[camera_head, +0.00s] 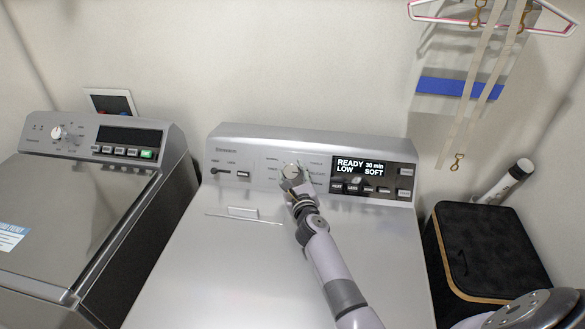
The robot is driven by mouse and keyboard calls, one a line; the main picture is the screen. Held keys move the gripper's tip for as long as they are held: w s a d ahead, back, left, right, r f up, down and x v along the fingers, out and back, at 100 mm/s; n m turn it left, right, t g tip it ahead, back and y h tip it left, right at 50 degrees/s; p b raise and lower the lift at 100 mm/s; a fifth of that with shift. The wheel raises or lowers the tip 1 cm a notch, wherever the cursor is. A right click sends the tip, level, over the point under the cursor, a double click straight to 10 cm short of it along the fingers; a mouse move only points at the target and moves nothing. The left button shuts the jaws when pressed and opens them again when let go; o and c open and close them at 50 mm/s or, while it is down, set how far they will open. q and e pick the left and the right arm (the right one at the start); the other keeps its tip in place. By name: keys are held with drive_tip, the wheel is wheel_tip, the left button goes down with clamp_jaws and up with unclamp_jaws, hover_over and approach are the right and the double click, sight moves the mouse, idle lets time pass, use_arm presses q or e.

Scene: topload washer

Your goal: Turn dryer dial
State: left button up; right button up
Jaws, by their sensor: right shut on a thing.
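The dryer (190,264) is the silver machine in the middle of the head view, with a control panel along its back. Its round light dial (291,171) sits near the middle of that panel. My right gripper (297,181) is at the dial, shut on it, and partly hides its lower right side. The dryer's display (360,166), right of the dial, reads READY, 30 min, LOW, SOFT. My left gripper is not in view.
A second silver machine, the washer (60,210), stands at the left with its own dial (58,133). A black box (487,243) with a wooden rim stands right of the dryer. Straps (485,70) and a hanger (495,22) hang at upper right. The dryer top is mostly clear.

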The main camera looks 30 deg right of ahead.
drive_tip(key=o, duration=1.1)
drive_tip(key=shift+o, duration=0.2)
drive_tip(key=v, duration=1.2)
drive_tip(key=shift+a, duration=0.1)
